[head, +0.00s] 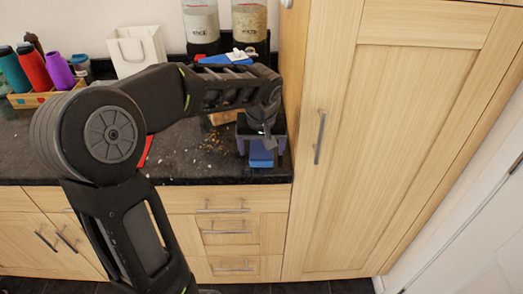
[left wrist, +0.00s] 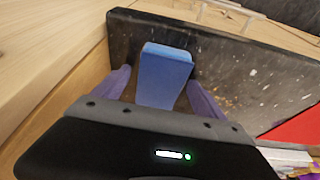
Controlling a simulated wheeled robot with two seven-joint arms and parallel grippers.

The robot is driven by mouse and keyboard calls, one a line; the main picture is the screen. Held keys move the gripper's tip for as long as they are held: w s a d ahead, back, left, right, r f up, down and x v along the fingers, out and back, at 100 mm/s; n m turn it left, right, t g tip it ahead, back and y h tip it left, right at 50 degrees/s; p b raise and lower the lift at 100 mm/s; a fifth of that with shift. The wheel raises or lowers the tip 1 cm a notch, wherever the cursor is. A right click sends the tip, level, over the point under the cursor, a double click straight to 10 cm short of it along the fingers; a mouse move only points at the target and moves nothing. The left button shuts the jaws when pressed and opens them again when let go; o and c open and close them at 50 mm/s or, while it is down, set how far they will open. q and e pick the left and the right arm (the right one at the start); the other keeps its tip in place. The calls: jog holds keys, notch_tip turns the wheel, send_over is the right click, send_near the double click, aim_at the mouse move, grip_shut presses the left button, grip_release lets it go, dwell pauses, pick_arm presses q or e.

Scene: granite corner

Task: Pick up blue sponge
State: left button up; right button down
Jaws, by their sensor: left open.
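The blue sponge (head: 261,153) lies on the dark granite counter (head: 200,170), near its front edge and close to the tall wooden cabinet. In the left wrist view the sponge (left wrist: 165,75) is a blue block between the two purple fingers. My left gripper (head: 262,150) points down over the sponge, with a finger on either side of it. The gripper (left wrist: 160,95) is open in the left wrist view, and gaps show between the fingers and the sponge. My right gripper is in neither view.
The tall wooden cabinet (head: 400,130) stands directly right of the sponge. Crumbs (head: 212,142) and a red item (head: 146,150) lie to its left. Behind are two dispensers (head: 249,22), a white bag (head: 136,50) and several colored bottles (head: 33,68) in a wooden box.

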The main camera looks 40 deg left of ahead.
pick_arm(q)
jog(key=shift+f, duration=0.15)
dwell(0.6)
jog(key=shift+c, duration=0.3)
jog(key=c, duration=1.4)
